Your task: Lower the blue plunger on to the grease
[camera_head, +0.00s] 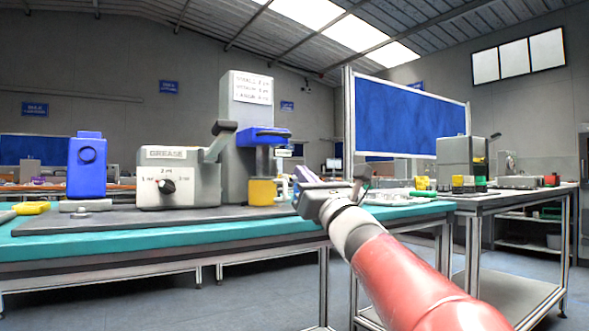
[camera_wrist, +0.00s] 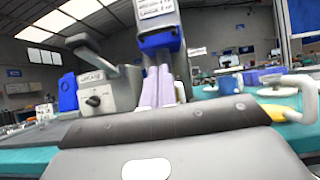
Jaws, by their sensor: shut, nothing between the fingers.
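The blue plunger part (camera_head: 262,134) juts from a tall grey press column (camera_head: 245,95), above a yellow cylinder (camera_head: 262,192) on the bench. A gap shows between them; I cannot see grease itself. The blue part also shows in the wrist view (camera_wrist: 158,40), beyond my fingers. My gripper (camera_head: 303,173) is at the right of the press, apart from the yellow cylinder in the picture. Its lavender fingers are together and empty in the wrist view (camera_wrist: 158,75); their tips overlap the press, and contact cannot be told.
A grey box marked GREASE (camera_head: 180,180), with a knob and raised black-ended lever (camera_head: 217,140), stands left of the press. A blue container (camera_head: 87,170) stands farther left. A blue mug (camera_wrist: 228,84) is at right in the wrist view.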

